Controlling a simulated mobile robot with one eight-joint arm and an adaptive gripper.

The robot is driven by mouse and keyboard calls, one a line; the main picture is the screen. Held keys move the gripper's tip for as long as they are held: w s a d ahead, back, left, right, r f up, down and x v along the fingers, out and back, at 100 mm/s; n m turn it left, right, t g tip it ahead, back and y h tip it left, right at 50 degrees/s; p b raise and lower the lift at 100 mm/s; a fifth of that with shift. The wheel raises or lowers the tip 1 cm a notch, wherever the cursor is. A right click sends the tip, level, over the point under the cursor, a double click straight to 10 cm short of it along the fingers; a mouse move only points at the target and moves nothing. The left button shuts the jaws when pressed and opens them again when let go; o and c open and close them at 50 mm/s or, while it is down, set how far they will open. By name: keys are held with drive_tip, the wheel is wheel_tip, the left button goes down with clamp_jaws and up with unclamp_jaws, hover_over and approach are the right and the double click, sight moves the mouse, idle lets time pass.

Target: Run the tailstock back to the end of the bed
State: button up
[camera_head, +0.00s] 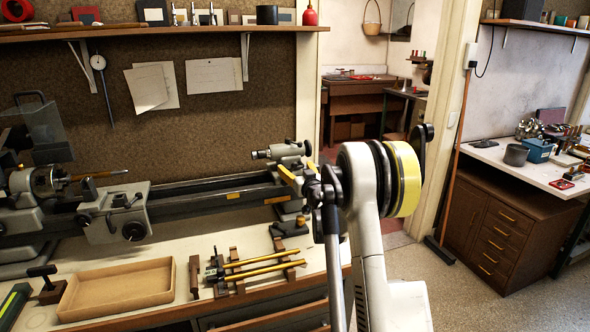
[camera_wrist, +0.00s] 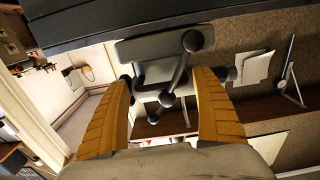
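The grey tailstock (camera_head: 291,149) stands near the right end of the dark lathe bed (camera_head: 215,200) in the head view. In the wrist view, a grey block with a ball-ended lever (camera_wrist: 178,72), apparently part of the tailstock, is between and beyond my fingertips. My gripper (camera_head: 299,170) is at the tailstock, its two tan fingers spread apart. In the wrist view my gripper (camera_wrist: 163,78) is open, with a wide gap between the fingers. I cannot tell whether either finger touches the lever. My arm hides the area right of the tailstock.
The carriage (camera_head: 115,211) and headstock (camera_head: 35,185) are on the left of the bed. A shallow tray (camera_head: 118,290) and a wooden rack with yellow rods (camera_head: 262,268) sit on the bench in front. A shelf (camera_head: 150,31) runs above. A doorway opens at right.

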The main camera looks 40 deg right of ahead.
drive_tip(key=v, duration=1.2)
drive_tip(key=shift+r, duration=0.1)
